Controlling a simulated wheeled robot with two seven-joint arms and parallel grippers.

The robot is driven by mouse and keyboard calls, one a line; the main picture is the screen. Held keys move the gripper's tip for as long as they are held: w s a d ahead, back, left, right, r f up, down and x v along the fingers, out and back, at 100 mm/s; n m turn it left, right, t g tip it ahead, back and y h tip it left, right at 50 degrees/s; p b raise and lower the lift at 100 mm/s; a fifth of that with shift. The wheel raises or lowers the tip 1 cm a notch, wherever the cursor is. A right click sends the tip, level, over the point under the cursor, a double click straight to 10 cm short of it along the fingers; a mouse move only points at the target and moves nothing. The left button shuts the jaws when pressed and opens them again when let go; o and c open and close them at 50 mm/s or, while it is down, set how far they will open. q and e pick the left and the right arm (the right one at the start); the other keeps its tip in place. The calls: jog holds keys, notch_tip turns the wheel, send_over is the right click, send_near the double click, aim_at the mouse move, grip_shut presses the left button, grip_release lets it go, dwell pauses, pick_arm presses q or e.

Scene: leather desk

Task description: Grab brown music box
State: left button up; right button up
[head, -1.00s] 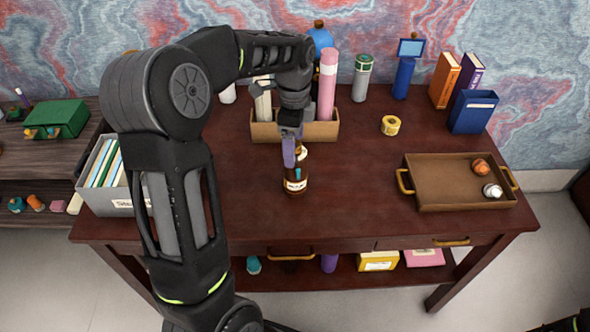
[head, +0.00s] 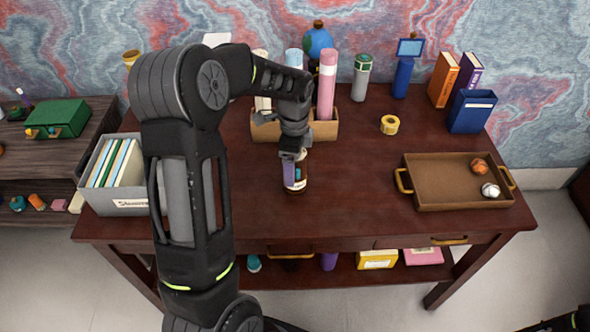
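I cannot make out anything that is clearly a brown music box in the head view. A small brown bottle-like thing with a white label (head: 298,186) stands upright on the middle of the dark wooden desk. My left gripper (head: 291,172) points down at it, with a purplish finger in front of its left side. The gripper covers its upper part. Whether the fingers are closed on it is hidden. My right gripper is out of view; only a bit of my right arm shows at the bottom right corner.
A brown tray (head: 424,204) holding two small round things is at right. A yellow tape roll (head: 390,124) lies behind it. A grey file box (head: 128,207) is at left. A wooden holder (head: 326,131) with tubes stands behind the gripper. The desk between bottle and tray is clear.

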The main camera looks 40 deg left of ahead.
pick_arm(q)
jog(key=shift+f, duration=0.15)
jog(key=shift+c, duration=0.2)
dwell(0.3)
grip_shut()
dwell(0.7)
